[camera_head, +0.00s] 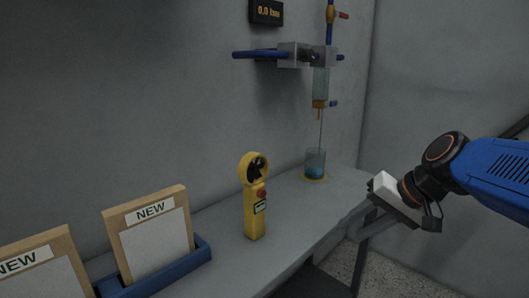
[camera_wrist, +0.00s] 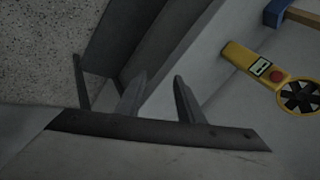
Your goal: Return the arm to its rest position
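My gripper (camera_head: 405,208) hangs at the right of the head view, in the air beside the front edge of the grey bench, and its fingertips are hard to make out there. In the wrist view my gripper (camera_wrist: 158,78) shows two grey fingers standing apart with nothing between them. My blue arm comes in from the right edge of the head view. The yellow handheld meter (camera_head: 254,200) with a fan head stands upright on the bench, well left of my gripper. It also shows at the upper right of the wrist view (camera_wrist: 262,68).
The grey bench (camera_head: 290,215) runs along the wall. A blue tray (camera_head: 165,284) holds a framed "NEW" card (camera_head: 155,235) at left. A beaker of blue liquid (camera_head: 316,163) stands under a clamped glass tube (camera_head: 321,85). A display (camera_head: 266,12) reads 0.0.

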